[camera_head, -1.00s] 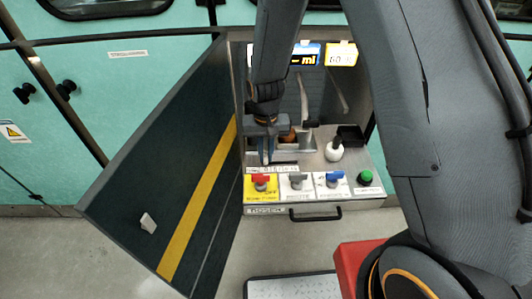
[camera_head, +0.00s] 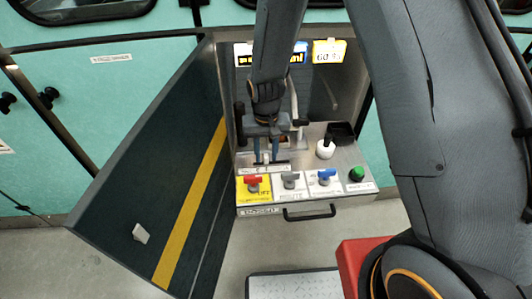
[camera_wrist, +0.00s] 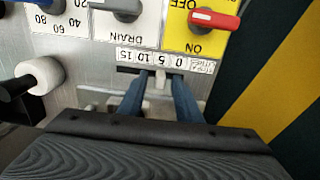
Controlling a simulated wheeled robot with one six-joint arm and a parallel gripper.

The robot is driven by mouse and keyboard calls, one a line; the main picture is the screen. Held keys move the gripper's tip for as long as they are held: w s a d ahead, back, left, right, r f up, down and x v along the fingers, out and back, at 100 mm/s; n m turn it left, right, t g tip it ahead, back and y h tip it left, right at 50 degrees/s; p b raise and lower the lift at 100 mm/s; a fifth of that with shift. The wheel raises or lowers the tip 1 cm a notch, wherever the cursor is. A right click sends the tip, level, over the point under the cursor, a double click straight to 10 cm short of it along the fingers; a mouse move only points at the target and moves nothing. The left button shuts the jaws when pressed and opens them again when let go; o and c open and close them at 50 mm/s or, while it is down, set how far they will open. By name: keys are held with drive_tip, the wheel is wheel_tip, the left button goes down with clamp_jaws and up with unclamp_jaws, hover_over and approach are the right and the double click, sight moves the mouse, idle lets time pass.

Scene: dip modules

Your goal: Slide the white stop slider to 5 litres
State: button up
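The white stop slider (camera_wrist: 159,82) shows in the wrist view in a dark slot below a white scale label (camera_wrist: 152,58) marked 0, 5, 10 and 15, upside down there. The slider stands near the 5 mark; its exact alignment is hard to read at this angle. My gripper (camera_wrist: 159,84) has its two blue fingers apart, one on each side of the slider, with small gaps showing. In the head view my gripper (camera_head: 267,160) reaches down over the left part of the panel, and its fingers hide the slider.
Just in front are a red switch (camera_head: 253,182), a grey drain knob (camera_head: 291,180), a blue knob (camera_head: 325,177) and a green button (camera_head: 357,174). A white knob (camera_head: 325,150) stands right of my gripper. The open dark door (camera_head: 150,170) borders the left side.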

sight(266, 156)
drive_tip(key=shift+r+b, duration=0.6)
drive_tip(key=shift+r, duration=3.3)
drive_tip(key=s+d+r, duration=0.5)
drive_tip(key=s+d, duration=0.2)
drive_tip(key=d, duration=0.1)
drive_tip(key=s+d+r, duration=0.4)
drive_tip(key=s+d, duration=0.3)
drive_tip(key=d, duration=0.1)
drive_tip(key=shift+d+r+m+t, duration=0.15)
drive_tip(key=shift+r+m+t, duration=0.15)
drive_tip(key=shift+r, duration=0.1)
drive_tip(key=shift+d, duration=0.1)
